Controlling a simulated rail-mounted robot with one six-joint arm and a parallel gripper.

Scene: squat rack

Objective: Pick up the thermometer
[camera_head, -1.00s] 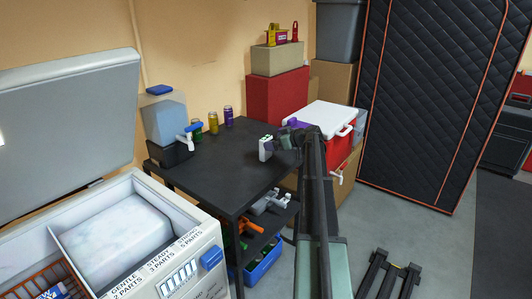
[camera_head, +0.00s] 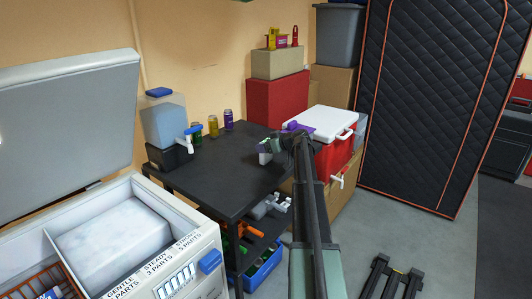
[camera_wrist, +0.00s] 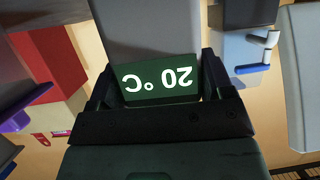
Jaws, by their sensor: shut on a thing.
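The thermometer is a pale grey-white block with a dark green display. In the wrist view its display (camera_wrist: 160,82) reads "20 °C" upside down, between the two dark fingers of my gripper (camera_wrist: 158,74). The gripper is shut on it. In the head view only a small white part of the thermometer (camera_head: 264,158) shows below my gripper (camera_head: 270,146), near the right side of the black table (camera_head: 205,175). The arm hides the rest. I cannot tell whether its base touches the table.
A water dispenser (camera_head: 163,120) and several cans (camera_head: 213,126) stand along the table's back. A red and white cooler (camera_head: 333,150) is close on the right. An open chest (camera_head: 150,262) is at front left. The table's middle is clear.

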